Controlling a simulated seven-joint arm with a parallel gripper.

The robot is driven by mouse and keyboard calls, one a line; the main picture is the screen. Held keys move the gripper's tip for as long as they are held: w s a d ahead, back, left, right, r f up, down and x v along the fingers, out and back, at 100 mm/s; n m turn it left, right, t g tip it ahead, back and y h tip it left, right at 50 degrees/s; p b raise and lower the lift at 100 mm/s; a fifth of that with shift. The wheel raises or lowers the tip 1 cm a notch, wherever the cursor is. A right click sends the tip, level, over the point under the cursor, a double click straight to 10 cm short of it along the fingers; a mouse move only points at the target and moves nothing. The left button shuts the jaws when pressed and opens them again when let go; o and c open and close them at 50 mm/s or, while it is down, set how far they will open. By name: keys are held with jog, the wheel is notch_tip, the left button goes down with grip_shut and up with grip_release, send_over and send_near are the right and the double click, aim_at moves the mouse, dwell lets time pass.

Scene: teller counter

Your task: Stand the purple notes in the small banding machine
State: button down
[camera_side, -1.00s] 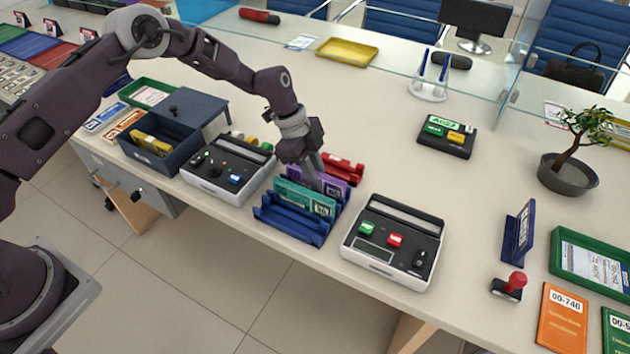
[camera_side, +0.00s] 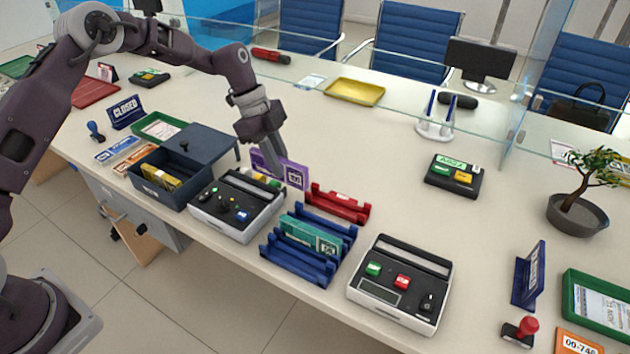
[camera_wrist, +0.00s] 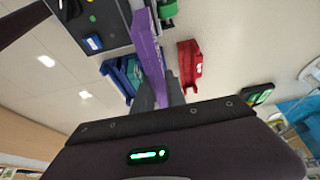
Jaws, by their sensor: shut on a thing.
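The purple notes (camera_side: 292,174) are a flat upright bundle, held above the counter behind the left machine. They also show edge-on in the wrist view (camera_wrist: 148,48). My gripper (camera_side: 270,158) is shut on them near their left part. Two grey-and-black machines stand on the counter: a left one (camera_side: 222,217) with small knobs, just in front of my gripper, and a right one (camera_side: 405,292) with green and red buttons. I cannot tell for sure which is the small banding machine. The blue rack (camera_side: 279,262) holds a teal bundle (camera_side: 316,237).
A red rack (camera_side: 340,206) stands behind the blue rack, right of the notes. A dark blue box (camera_side: 155,192) with yellow bundles is left of the left machine. Small yellow and green items lie behind that machine, partly hidden.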

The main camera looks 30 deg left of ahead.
jog(key=shift+s+a+f, duration=0.2)
jog(key=shift+a+f, duration=0.45)
jog(key=shift+a, duration=0.95)
jog(key=shift+s+a+f, duration=0.2)
jog(key=shift+a+f, duration=0.5)
jog(key=shift+a, duration=0.85)
jog(key=shift+s+a+f, duration=0.2)
jog(key=shift+a+f, duration=0.45)
jog(key=shift+a, duration=0.95)
jog(key=shift+f, duration=1.1)
jog(key=c, duration=1.3)
grip_release()
jog(key=shift+r, duration=0.1)
notch_tip(320, 180, up, 7)
